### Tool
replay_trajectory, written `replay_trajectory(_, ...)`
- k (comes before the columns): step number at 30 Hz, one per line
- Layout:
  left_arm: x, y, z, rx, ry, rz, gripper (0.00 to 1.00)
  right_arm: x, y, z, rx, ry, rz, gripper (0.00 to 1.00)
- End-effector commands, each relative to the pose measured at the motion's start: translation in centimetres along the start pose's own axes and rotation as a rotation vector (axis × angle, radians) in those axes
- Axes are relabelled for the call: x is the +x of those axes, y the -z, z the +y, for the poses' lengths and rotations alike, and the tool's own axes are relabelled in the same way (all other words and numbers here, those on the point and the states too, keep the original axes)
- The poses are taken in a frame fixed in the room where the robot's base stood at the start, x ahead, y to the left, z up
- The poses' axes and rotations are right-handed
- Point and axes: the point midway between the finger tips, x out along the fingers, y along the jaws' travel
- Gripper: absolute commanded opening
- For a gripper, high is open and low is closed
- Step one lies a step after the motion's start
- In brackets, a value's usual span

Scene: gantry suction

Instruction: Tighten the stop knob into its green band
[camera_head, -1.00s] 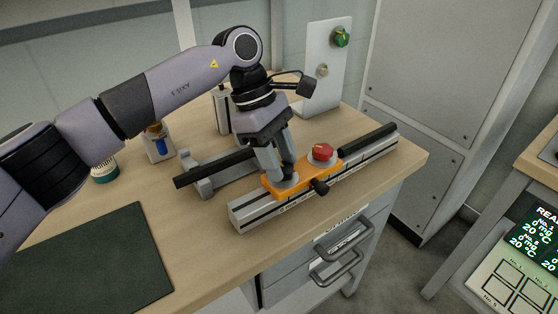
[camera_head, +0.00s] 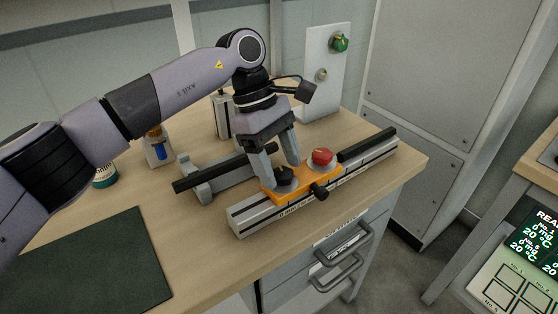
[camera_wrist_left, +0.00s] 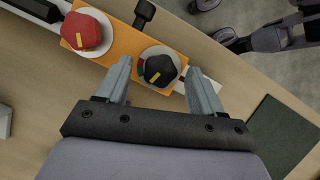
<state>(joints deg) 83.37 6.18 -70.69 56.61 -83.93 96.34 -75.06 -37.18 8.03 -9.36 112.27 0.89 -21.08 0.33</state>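A black knob (camera_wrist_left: 160,71) with a yellow mark sits on a round dial on the orange carriage (camera_wrist_left: 118,42). A little green and red shows on the dial at the knob's left side in the wrist view. In the head view the black knob (camera_head: 285,175) is at the carriage's left end, and a red knob (camera_head: 322,157) is at its right end. My left gripper (camera_head: 281,170) is open, with one finger on each side of the black knob. In the wrist view gaps show between the fingers (camera_wrist_left: 159,72) and the knob. My right gripper is not in view.
The carriage rides on a metal rail (camera_head: 250,217) near the bench's front edge. A black side knob (camera_head: 319,191) sticks out in front. A grey bracket with a black bar (camera_head: 205,178) lies behind. A white upright panel (camera_head: 321,75) stands at the back, and a dark mat (camera_head: 95,262) lies at left.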

Motion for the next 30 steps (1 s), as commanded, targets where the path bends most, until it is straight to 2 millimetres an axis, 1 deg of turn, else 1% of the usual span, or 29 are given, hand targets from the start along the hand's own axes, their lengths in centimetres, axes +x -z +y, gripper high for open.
replay_trajectory(5, 0.0, 0.0, 0.0, -0.001, 0.001, -0.001, 0.67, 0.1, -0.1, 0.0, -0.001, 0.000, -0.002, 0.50)
replay_trajectory(8, -0.8, 0.0, 0.0, -0.001, -0.001, -0.001, 0.67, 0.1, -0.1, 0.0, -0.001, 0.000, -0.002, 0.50)
replay_trajectory(15, -4.7, 0.0, 0.1, -0.002, -0.003, 0.000, 0.67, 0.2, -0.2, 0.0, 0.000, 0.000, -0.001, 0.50)
replay_trajectory(18, -6.0, 0.0, 0.0, -0.001, -0.001, 0.001, 0.67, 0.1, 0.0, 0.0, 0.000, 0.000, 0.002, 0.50)
replay_trajectory(21, -6.8, 0.0, 0.0, -0.001, -0.001, 0.000, 0.67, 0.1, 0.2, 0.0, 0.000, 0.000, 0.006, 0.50)
replay_trajectory(30, -7.1, 0.0, 0.0, 0.000, 0.001, -0.001, 0.67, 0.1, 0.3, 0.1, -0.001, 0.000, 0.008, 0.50)
